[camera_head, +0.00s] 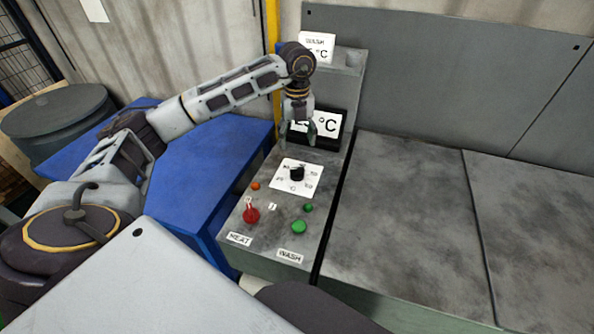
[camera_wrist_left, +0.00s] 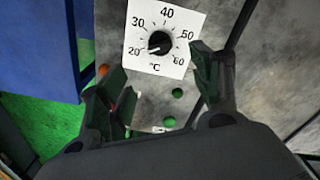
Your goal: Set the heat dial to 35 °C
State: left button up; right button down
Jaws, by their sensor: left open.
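The heat dial (camera_head: 297,173) is a black round knob on a white scale plate (camera_head: 310,190) on the control panel. In the left wrist view the knob (camera_wrist_left: 159,42) is ringed by the numbers 20 to 60 and °C (camera_wrist_left: 183,20). Its pale mark points lower left, close to 20. My left gripper (camera_head: 297,134) is open and empty, above and behind the dial, pointing down. In the left wrist view its fingers (camera_wrist_left: 160,76) are spread wide, apart from the knob. A display (camera_head: 330,123) reading °C is partly hidden behind the gripper. My right gripper is out of view.
On the panel are a red switch (camera_head: 251,214), a green button (camera_head: 299,227), an orange light (camera_head: 255,186) and a green light (camera_head: 308,208). A sign (camera_head: 317,45) stands behind my wrist. A blue table (camera_head: 200,165) lies left; a grey machine top (camera_head: 405,220) lies right.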

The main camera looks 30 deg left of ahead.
aim_at(297, 168)
pick_arm(q)
notch_tip(297, 168, down, 12)
jog(key=shift+f+p, duration=0.1)
jog(key=shift+p, duration=0.6)
jog(key=shift+f, duration=0.8)
jog(key=c, duration=1)
